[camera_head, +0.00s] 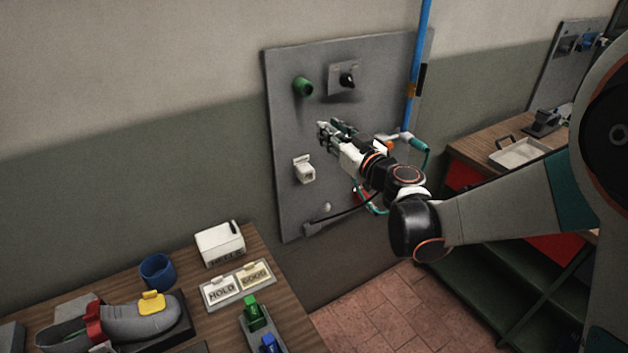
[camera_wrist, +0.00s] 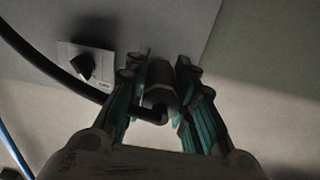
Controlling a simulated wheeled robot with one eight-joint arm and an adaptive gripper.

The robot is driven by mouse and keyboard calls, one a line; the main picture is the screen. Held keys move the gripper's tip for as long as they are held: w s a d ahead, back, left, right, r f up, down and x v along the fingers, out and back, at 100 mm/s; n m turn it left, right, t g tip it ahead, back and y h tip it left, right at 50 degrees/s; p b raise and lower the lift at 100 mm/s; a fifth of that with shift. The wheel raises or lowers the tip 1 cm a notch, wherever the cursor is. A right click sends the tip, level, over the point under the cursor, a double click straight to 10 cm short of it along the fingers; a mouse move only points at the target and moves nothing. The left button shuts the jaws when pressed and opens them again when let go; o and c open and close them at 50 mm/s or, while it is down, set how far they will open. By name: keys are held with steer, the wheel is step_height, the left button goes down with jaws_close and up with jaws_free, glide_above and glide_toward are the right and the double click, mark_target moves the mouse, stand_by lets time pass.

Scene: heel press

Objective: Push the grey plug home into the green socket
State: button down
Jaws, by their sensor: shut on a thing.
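The green socket (camera_head: 303,87) sticks out of the upper left of a grey wall panel. My gripper (camera_head: 331,130) is in front of the panel, below and to the right of the socket in the head view. In the wrist view my gripper (camera_wrist: 165,78) is shut on the grey plug (camera_wrist: 160,84), with a finger on each side. A black cable (camera_wrist: 42,62) runs to the plug's dark elbow end. The plug is apart from the socket. The head view does not show the plug clearly, and the socket is not seen in the wrist view.
A black rotary switch (camera_head: 346,80) is right of the socket; it also shows in the wrist view (camera_wrist: 86,64). A white socket (camera_head: 304,171) sits lower on the panel (camera_head: 285,130). A blue pipe (camera_head: 414,70) runs down the right. A cluttered wooden table (camera_head: 215,325) stands below left.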

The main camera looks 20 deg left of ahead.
mark_target(331, 127)
steer(key=shift+r+p, duration=2)
steer(key=shift+r, duration=1.45)
steer(key=shift+w+a, duration=0.1)
steer(key=shift+b+x, duration=0.3)
steer(key=shift+x, duration=2.05)
steer(key=shift+b+x, duration=0.6)
steer(key=shift+x, duration=0.85)
steer(key=c, duration=1.3)
jaws_free()
